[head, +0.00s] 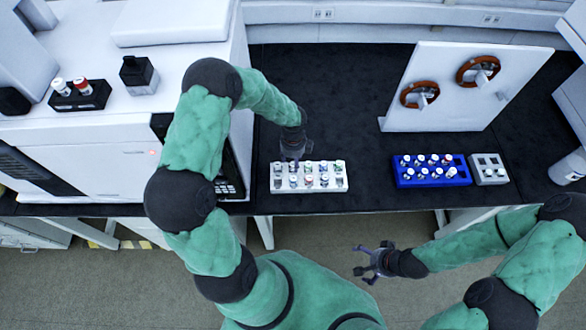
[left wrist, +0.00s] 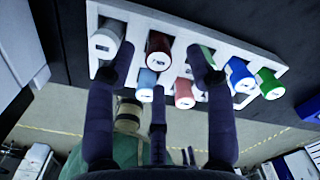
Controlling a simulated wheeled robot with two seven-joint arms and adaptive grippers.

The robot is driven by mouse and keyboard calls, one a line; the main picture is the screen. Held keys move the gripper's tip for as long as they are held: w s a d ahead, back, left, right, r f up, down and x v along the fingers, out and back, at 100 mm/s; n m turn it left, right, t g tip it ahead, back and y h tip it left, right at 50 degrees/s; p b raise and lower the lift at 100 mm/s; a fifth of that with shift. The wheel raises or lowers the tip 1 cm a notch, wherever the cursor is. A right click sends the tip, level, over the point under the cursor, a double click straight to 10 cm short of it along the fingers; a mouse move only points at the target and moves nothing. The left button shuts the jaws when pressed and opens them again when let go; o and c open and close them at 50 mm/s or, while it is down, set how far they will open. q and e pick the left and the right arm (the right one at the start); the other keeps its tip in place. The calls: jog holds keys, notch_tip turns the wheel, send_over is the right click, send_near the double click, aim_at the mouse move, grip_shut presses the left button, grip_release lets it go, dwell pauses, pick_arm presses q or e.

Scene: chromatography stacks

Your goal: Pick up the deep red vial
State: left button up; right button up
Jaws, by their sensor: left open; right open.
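The deep red vial (left wrist: 158,45) stands upright in the back row of a white rack (left wrist: 120,12), second from the left in the left wrist view. My left gripper (left wrist: 160,62) is open over the rack, with its two outer fingers to either side of the deep red vial and the third finger in front. In the head view, my left gripper (head: 294,152) hangs over the left part of the white rack (head: 335,187) and hides the vial's place. My right gripper (head: 368,262) is open and empty in front of the bench.
Nearby in the rack are a grey-white vial (left wrist: 104,42), a light blue vial (left wrist: 147,84), a pinkish-red vial (left wrist: 184,92) and a blue vial (left wrist: 240,76). A blue rack (head: 432,182) and a grey block (head: 489,181) stand to the right. Clear black bench lies between.

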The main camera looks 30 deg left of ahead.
aim_at(293, 164)
pick_arm(q)
notch_tip(293, 164, down, 4)
jog(key=shift+s+r+b, duration=0.1)
jog(key=shift+r+b, duration=0.05)
jog(key=shift+b, duration=0.2)
grip_shut()
jog(key=shift+r, duration=0.15)
